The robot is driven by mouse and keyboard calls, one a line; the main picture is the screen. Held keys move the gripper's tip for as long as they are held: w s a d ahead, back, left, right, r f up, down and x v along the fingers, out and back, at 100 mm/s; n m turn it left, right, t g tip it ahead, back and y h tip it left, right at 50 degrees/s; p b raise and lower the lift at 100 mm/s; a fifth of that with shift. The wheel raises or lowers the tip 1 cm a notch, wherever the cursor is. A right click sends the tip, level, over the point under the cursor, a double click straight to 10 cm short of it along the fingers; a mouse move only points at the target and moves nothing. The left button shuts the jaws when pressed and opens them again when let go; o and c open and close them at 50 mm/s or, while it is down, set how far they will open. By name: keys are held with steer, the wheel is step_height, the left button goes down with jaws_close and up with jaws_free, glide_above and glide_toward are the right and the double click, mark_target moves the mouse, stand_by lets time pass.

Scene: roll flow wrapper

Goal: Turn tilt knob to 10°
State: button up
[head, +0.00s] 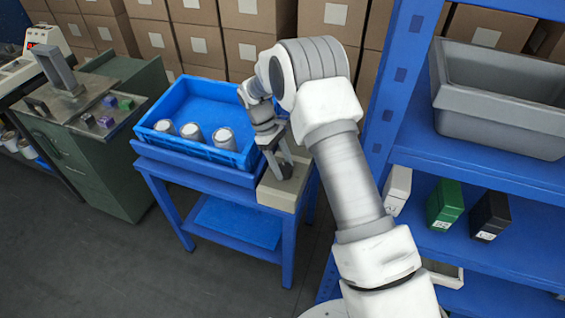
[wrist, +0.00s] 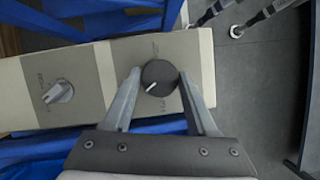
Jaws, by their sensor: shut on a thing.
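A round black knob (wrist: 160,77) with a white pointer line sits on the grey face plate of a cream control box (wrist: 205,60). The pointer line aims to the lower left in the wrist view. My gripper (wrist: 159,75) is shut on this knob, one finger on each side. A second, light grey knob (wrist: 58,92) sits on the left part of the same box, clear of my fingers. Small markings beside both knobs are too blurred to read. In the head view the control box (head: 278,199) shows below my gripper (head: 277,172).
A blue tray (head: 160,112) with several grey cylinders stands left of the box on a blue table (head: 165,170). A blue shelf (head: 480,165) with a grey bin (head: 505,115) rises at the right. A green cabinet (head: 120,165) stands at the left, with open floor in front.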

steer(key=m+y, duration=0.1)
steer(key=m, duration=0.2)
steer(key=m+g+y, duration=0.1)
steer(key=m, duration=0.2)
steer(key=shift+w+d+p, duration=0.1)
steer(key=shift+w+p, duration=0.05)
steer(key=shift+p, duration=0.15)
steer(key=shift+m, duration=0.3)
steer(key=o, duration=1.4)
steer(key=shift+c, duration=0.2)
steer(key=p+v, duration=0.2)
steer(key=v, duration=1.5)
steer(key=shift+w+p, duration=0.3)
steer(key=shift+w, duration=0.15)
steer(key=shift+s+g, duration=0.1)
steer(key=shift+g, duration=0.2)
